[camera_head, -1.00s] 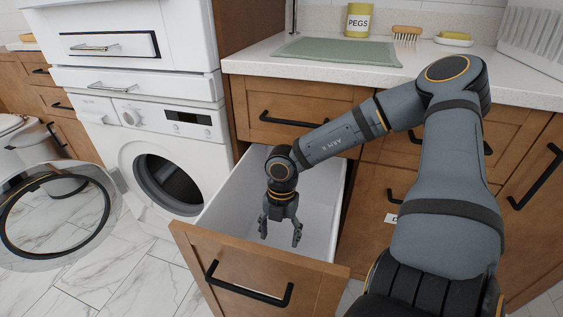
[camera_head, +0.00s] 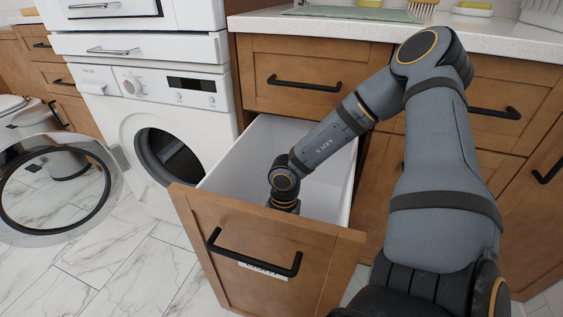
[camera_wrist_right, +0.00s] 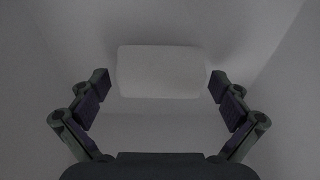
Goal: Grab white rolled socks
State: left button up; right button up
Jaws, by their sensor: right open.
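The white rolled socks (camera_wrist_right: 160,71) show in the right wrist view as a pale, rounded block at the bottom of the white drawer. My right gripper (camera_wrist_right: 160,88) is open, with one finger on either side of the socks; whether the pads touch them I cannot tell. In the head view my right arm reaches down into the open drawer (camera_head: 240,155), and the drawer front hides the fingers and the socks. My left gripper is not in view.
The drawer's wooden front (camera_head: 262,245) with a black handle stands between the head camera and the gripper. The drawer walls are close around my wrist. A washing machine (camera_head: 165,130) with its round door (camera_head: 55,190) open stands to the left. The counter (camera_head: 330,24) is above.

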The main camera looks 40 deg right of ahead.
jog(key=c, duration=1.2)
